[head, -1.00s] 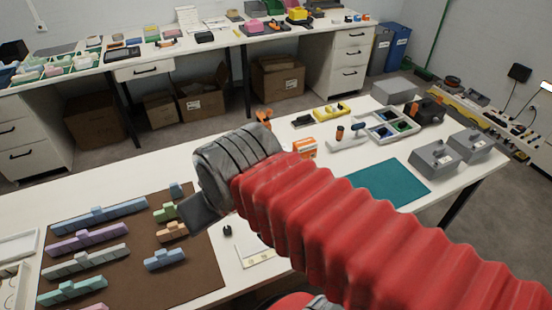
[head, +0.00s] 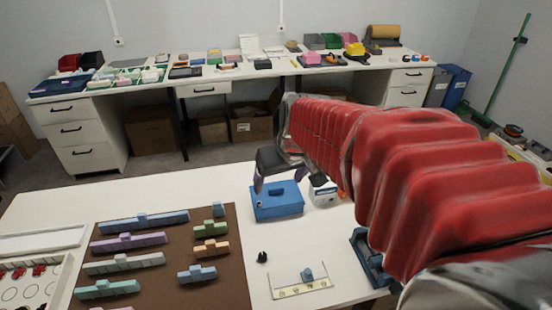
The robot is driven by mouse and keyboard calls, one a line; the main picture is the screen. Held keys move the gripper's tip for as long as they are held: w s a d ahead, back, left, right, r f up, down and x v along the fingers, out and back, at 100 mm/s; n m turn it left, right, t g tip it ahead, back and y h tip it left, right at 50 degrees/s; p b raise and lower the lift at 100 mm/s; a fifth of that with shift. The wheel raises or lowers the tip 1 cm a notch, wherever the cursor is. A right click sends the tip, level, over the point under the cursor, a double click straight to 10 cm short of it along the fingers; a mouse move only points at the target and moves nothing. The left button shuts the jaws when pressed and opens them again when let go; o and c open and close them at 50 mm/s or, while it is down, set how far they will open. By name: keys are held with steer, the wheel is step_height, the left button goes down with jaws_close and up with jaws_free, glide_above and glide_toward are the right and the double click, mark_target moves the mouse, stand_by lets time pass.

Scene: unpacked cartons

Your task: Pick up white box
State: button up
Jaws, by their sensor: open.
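A small white box-like item (head: 322,196) with dark and bluish markings stands on the near table, just right of a blue case. My arm covers part of it, so its full shape is hidden.
A blue case (head: 277,203) stands beside the white item. A brown mat (head: 170,273) with coloured blocks lies left. A pale plate (head: 303,291) and a small black piece (head: 262,257) are in front. A long bench (head: 240,75) with many goods stands behind.

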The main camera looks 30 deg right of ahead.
steer(key=w+d+f+m, duration=0.1)
steer(key=w+d+f, duration=0.1)
steer(key=d, duration=0.3)
steer(key=w+d+f, duration=0.2)
steer(key=w+d, duration=0.1)
steer(key=d, duration=0.2)
glide_toward(323, 188)
steer(key=r, duration=0.2)
steer(key=shift+w+d+f+m+g+h, duration=0.1)
steer(key=shift+w+f+m+g+h, duration=0.05)
steer(key=shift+w+m+g+h, duration=0.2)
steer(key=shift+f, duration=0.1)
steer(key=shift+x, duration=4.2)
steer(key=shift+w, duration=0.1)
steer(key=shift+x, duration=2.6)
steer(key=shift+d, duration=0.1)
steer(key=shift+c, duration=0.2)
